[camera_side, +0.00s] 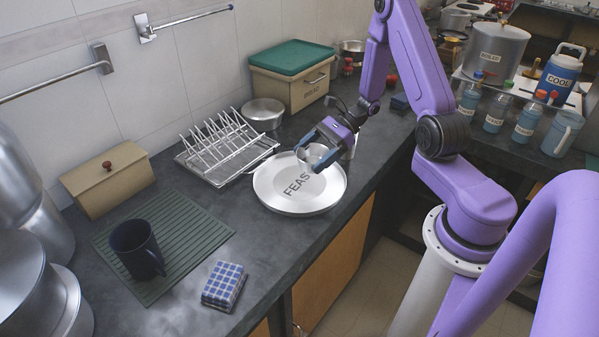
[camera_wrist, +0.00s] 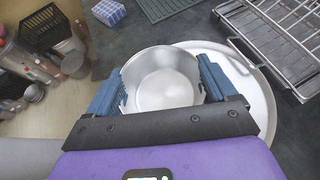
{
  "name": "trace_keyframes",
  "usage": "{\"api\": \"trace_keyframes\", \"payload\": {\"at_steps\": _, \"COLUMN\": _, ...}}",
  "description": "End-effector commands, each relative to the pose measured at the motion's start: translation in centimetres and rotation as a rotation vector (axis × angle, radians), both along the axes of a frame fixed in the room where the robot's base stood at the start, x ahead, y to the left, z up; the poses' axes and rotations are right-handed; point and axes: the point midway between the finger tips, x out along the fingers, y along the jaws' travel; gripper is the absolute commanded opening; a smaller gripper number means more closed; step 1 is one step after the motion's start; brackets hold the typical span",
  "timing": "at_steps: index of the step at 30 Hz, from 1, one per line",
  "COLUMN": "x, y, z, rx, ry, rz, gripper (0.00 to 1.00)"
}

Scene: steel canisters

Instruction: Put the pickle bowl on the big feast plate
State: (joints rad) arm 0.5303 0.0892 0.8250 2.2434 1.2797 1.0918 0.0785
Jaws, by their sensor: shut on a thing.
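The pickle bowl (camera_wrist: 160,82) is a small steel bowl, empty inside as far as the wrist view shows. My gripper (camera_side: 325,150) is shut on it, with a blue finger on each side of the bowl in the wrist view (camera_wrist: 160,85). The big feast plate (camera_side: 283,200) is a wide, round steel plate lettered "FEAS" on the counter. The bowl (camera_side: 312,153) is over the plate's back right part in the side view; I cannot tell whether it touches the plate. The plate's rim also shows behind the bowl in the wrist view (camera_wrist: 266,100).
A wire dish rack (camera_side: 222,150) stands close to the plate's left. A steel pot (camera_side: 263,113) and a green-lidded box (camera_side: 290,90) are behind. A dark mug (camera_side: 137,250) on a green mat (camera_side: 185,225) and a checked cloth (camera_side: 224,285) are at front left.

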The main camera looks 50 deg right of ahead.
Motion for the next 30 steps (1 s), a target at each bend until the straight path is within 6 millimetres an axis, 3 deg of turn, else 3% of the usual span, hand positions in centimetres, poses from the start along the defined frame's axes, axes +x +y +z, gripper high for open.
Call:
{"api": "trace_keyframes", "payload": {"at_steps": 6, "x": 2.8, "y": -0.4, "z": -3.4, "rx": 0.001, "ry": 0.001, "rz": 0.003, "gripper": 0.55}}
{"api": "trace_keyframes", "payload": {"at_steps": 12, "x": 4.2, "y": -0.7, "z": -5.1, "rx": 0.001, "ry": 0.000, "rz": 0.001, "gripper": 0.55}}
{"api": "trace_keyframes", "payload": {"at_steps": 17, "x": 4.9, "y": -0.8, "z": -6.0, "rx": 0.001, "ry": 0.000, "rz": 0.001, "gripper": 0.55}}
{"api": "trace_keyframes", "payload": {"at_steps": 24, "x": 4.9, "y": -0.8, "z": -8.7, "rx": 0.002, "ry": 0.001, "rz": 0.001, "gripper": 0.55}}
{"api": "trace_keyframes", "payload": {"at_steps": 30, "x": 4.9, "y": -0.8, "z": -9.0, "rx": 0.001, "ry": -0.001, "rz": 0.000, "gripper": 0.55}}
